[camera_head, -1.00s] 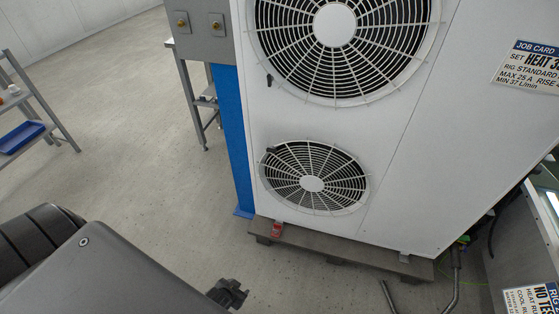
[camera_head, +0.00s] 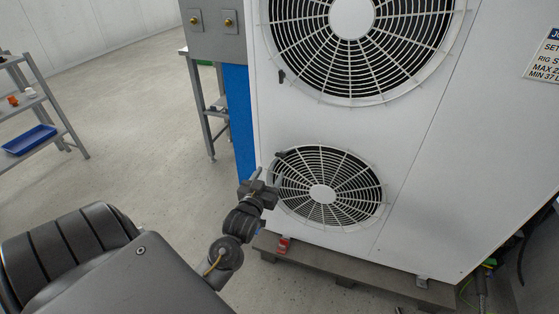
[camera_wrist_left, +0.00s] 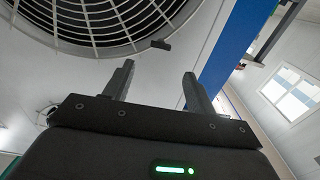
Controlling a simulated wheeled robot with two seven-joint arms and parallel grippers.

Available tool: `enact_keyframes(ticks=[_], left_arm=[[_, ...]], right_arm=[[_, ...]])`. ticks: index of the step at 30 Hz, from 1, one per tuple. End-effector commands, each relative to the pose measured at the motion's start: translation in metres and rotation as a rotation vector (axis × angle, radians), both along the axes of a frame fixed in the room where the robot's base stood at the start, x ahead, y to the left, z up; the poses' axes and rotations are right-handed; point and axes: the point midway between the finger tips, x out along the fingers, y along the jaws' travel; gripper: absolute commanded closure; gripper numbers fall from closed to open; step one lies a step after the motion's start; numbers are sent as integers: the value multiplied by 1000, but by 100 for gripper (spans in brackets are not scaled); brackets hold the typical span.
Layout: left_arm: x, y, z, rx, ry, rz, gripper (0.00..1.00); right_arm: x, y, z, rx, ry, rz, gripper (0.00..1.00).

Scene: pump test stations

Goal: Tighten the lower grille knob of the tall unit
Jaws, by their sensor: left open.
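The tall unit (camera_head: 400,150) is a white cabinet with a large upper grille (camera_head: 350,50) and a smaller lower grille (camera_head: 330,187). The lower grille knob (camera_head: 281,155) is a small black piece at the lower grille's upper left rim. My left gripper (camera_head: 265,177) is open and empty, just below and left of this knob, apart from it. In the left wrist view, a black knob (camera_wrist_left: 161,45) beside a grille (camera_wrist_left: 95,25) lies beyond and between my open fingertips (camera_wrist_left: 159,70); it appears to be the same knob. My right gripper is out of view.
The upper grille has its own black knob (camera_head: 281,76). A blue post (camera_head: 239,120) stands at the unit's left, under a grey panel (camera_head: 213,35). The unit sits on a pallet (camera_head: 355,272) with a red item (camera_head: 283,244) at its edge. Open floor (camera_head: 120,130) lies left.

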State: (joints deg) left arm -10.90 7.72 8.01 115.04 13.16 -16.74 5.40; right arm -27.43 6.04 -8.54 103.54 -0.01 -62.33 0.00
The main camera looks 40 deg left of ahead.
Motion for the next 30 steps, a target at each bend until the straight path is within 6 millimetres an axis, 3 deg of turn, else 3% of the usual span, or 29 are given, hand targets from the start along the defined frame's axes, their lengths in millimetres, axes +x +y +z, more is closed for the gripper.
enact_keyframes(ticks=[9,15,27,30], left_arm=[[57,20,0,1,-1,1,44],[78,27,-1,0,0,0,44],[85,29,0,0,1,0,44],[84,29,0,0,1,0,57]], right_arm=[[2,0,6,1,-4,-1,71],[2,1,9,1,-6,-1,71],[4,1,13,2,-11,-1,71],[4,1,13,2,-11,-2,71]])
